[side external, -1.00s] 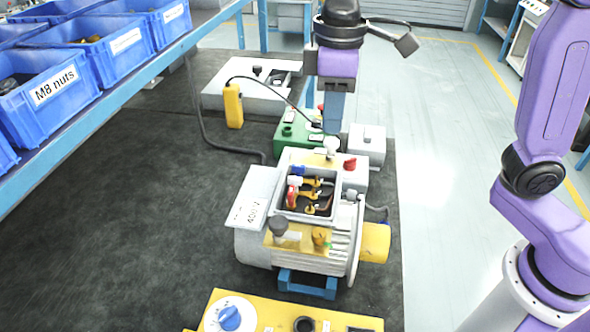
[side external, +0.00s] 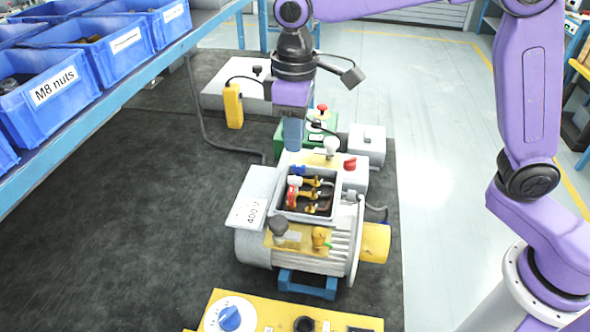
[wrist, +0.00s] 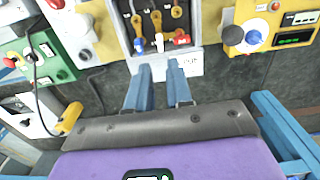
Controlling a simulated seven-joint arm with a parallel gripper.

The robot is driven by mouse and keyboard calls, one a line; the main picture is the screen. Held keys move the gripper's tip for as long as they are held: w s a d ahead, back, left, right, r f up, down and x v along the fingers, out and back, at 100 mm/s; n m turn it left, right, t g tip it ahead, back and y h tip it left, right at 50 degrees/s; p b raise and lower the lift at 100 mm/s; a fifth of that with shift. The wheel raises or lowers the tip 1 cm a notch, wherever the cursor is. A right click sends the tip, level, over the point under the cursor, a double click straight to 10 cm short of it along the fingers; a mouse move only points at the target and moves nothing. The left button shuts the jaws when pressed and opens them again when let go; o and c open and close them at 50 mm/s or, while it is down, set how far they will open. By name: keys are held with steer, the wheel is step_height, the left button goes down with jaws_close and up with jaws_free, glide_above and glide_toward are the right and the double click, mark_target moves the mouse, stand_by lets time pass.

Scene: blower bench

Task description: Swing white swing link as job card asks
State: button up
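The motor (side external: 345,240) stands on the bench with its terminal box (side external: 337,190) open on top. Inside are three yellow swing links with coloured ends. The white swing link (wrist: 156,18) is the middle one in the wrist view, between the blue-ended and red-ended links; its white end also shows in the side view (side external: 295,181). A card marked 400 V (side external: 248,213) lies beside the box. My gripper (wrist: 159,66) is open and empty, its blue fingers pointing towards the links. In the side view my gripper (side external: 293,149) hangs above and behind the box, apart from it.
Behind the box are a grey box with a red knob (side external: 350,163), a white knob (side external: 332,144) and a green box with a red button (side external: 322,108). A yellow panel with a blue dial (side external: 230,318) is in front. Blue bins (side external: 60,85) line the left shelf.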

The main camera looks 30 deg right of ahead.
mark_target(295, 178)
step_height(295, 178, down, 9)
stand_by(0.3)
jaws_close()
